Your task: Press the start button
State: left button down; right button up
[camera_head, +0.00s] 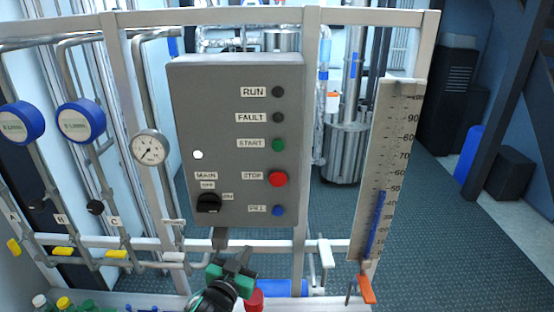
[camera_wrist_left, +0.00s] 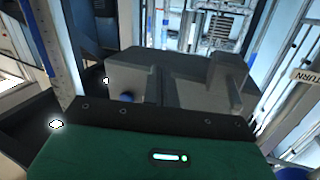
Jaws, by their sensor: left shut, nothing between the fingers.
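The grey control panel (camera_head: 235,150) hangs on the frame in the middle of the head view. Its green START button (camera_head: 278,145) is on the right side, above the red STOP button (camera_head: 278,180). A small blue button (camera_head: 278,211) is lower down, and the black MAIN switch (camera_head: 208,203) is at lower left. My left gripper (camera_head: 236,262) is shut and empty, below the panel's bottom edge and well below START. Its dark fingers also fill the middle of the left wrist view (camera_wrist_left: 178,78). START cannot be made out there. My right gripper is not in view.
A round pressure gauge (camera_head: 149,147) and two blue-rimmed dials (camera_head: 80,120) are left of the panel. A scale board (camera_head: 388,170) with an orange-handled valve (camera_head: 366,288) stands at right. Capped bottles (camera_head: 63,303) are at lower left. The space before the panel face looks clear.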

pick_arm(q)
jog(key=s+d+r+m+t+h, duration=0.1)
jog(key=s+d+r+m+h, duration=0.1)
jog(key=r, duration=0.7)
jog(key=s+d+r+m+h+p, duration=0.1)
jog(key=s+d+r+h, duration=0.2)
jog(key=r, duration=0.5)
jog(key=s+d+r+m+t+h, duration=0.1)
jog(key=r+h, duration=0.3)
jog(key=r, duration=0.5)
jog(key=shift+s+d+r+m+t+p, duration=0.3)
jog(key=shift+s+d+m+p, duration=0.1)
jog(key=shift+s+d+m, duration=0.4)
jog(key=b, duration=0.1)
send_near(278, 145)
jog(key=w+d+r, duration=0.3)
jog(key=d+r, duration=0.1)
jog(key=shift+s+d+f, duration=0.15)
jog(key=shift+d, duration=0.1)
